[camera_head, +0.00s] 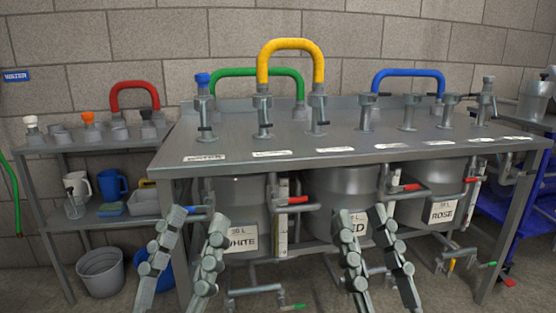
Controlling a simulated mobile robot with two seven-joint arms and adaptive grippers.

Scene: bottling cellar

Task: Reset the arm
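My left gripper (197,229) is in the lower left middle of the head view, in front of the metal table (340,130). Its two fingers stand wide apart with nothing between them. My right gripper (363,227) is in the lower middle, also with its fingers spread and empty. Both point up toward the table's front edge and overlap the tanks below in the picture. I cannot tell whether either touches anything.
The table bears valves and yellow (291,46), green (256,73) and blue (408,74) hoses. Below are labelled tanks, including white (241,238) and rose (443,209), with protruding red-handled taps. A shelf (95,142) and grey bucket (101,272) stand left; a blue rack (517,205) stands right.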

